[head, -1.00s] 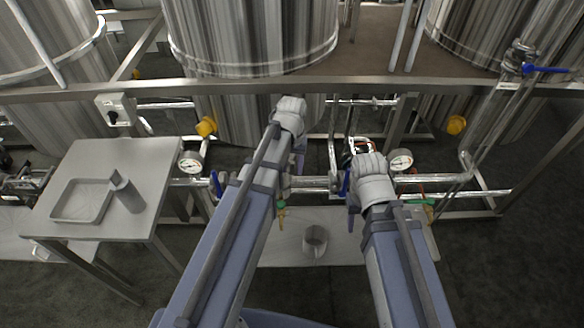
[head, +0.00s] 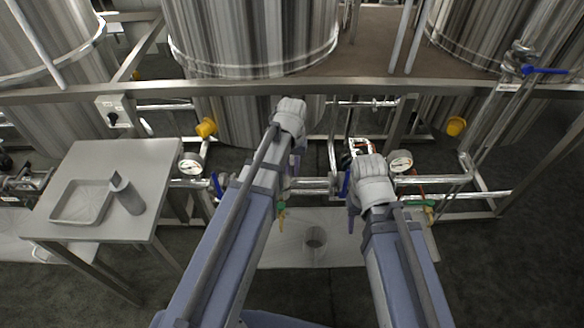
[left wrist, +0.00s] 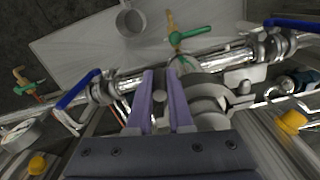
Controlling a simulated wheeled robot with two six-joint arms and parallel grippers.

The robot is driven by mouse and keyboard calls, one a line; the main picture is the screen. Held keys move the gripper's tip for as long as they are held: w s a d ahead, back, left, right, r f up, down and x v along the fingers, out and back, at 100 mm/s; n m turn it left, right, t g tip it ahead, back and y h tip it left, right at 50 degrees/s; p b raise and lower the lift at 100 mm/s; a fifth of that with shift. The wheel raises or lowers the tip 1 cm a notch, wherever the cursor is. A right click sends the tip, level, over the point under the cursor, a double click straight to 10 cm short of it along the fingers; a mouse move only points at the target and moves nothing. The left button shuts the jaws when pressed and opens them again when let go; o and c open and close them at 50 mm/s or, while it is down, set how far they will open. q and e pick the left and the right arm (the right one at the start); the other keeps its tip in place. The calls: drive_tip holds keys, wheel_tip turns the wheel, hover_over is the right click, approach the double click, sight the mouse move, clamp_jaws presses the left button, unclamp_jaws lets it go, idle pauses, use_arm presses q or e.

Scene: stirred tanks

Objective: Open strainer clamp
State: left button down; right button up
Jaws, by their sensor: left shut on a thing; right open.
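In the left wrist view, the two purple fingers of my left gripper (left wrist: 163,98) reach to the strainer clamp (left wrist: 160,97) on the steel pipe. They are shut on a small part of it between them. The round strainer body (left wrist: 207,98) lies just right of the fingers. In the head view my left gripper (head: 297,165) is at the pipe line, and my arm hides the clamp. My right gripper (head: 352,195) is open beside a blue valve handle; its fingers are mostly hidden by the wrist.
Blue-handled valves (left wrist: 78,90) sit on the pipe on both sides. A green-handled tap (left wrist: 188,34) and a metal cup (left wrist: 130,20) are close by. A side table (head: 125,160) holds a tray (head: 66,219) and a cylinder (head: 127,196). Pressure gauges (head: 400,162) flank the pipe.

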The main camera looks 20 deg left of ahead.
use_arm(q)
drive_tip(key=shift+d, duration=0.15)
idle(0.8)
drive_tip(key=w+d+n, duration=0.6)
drive_tip(key=w+n, duration=0.3)
drive_tip(key=n, duration=1.2)
drive_tip(key=shift+w+d, duration=0.2)
drive_tip(key=shift+w, duration=0.15)
idle(1.4)
drive_tip(key=shift+w+n, duration=0.15)
drive_tip(key=shift+n, duration=0.25)
